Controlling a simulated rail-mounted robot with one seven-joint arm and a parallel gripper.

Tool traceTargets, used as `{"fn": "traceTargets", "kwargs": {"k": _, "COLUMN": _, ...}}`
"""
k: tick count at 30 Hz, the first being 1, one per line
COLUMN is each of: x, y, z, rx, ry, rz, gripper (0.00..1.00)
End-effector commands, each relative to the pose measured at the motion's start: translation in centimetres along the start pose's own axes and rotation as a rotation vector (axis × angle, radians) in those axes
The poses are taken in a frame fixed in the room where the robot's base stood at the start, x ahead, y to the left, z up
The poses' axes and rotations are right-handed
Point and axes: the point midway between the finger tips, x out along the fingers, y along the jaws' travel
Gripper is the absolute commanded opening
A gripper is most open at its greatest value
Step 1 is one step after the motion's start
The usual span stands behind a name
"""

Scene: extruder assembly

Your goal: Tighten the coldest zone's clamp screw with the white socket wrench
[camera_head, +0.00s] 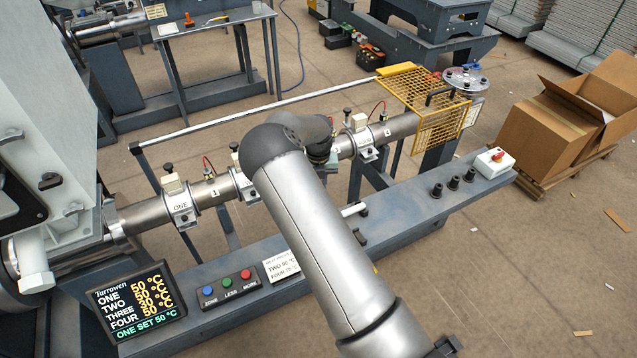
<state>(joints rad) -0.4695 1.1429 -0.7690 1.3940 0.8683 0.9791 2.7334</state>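The display (138,303) reads 50 °C for ONE, TWO and FOUR and what looks like 30 °C for THREE, the lowest. Along the steel barrel (143,215), the clamp marked ONE (180,206) is in plain view. A second clamp (240,183) is partly covered by my arm. Another clamp (366,145) stands right of my wrist, its label too small to read surely. Zone three's clamp appears hidden behind my wrist. My gripper (331,162) is over the barrel, with its fingers hidden. A short white bar (352,209), possibly part of the socket wrench, shows beside my forearm.
Several black pegs (453,184) and a red-button box (494,162) stand on the bench's right end. A button panel (230,289) and a notice card (283,266) are at the front. A yellow mesh guard (436,110) covers the barrel's far end.

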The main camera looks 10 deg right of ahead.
Motion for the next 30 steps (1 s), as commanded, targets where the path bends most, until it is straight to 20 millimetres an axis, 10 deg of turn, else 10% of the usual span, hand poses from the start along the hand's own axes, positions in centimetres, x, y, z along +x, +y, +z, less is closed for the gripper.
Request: {"fn": "traceTargets", "kwargs": {"k": 30, "x": -0.87, "y": 0.0, "z": 0.01, "rx": 0.0, "ry": -0.001, "rz": 0.0, "gripper": 0.0}}
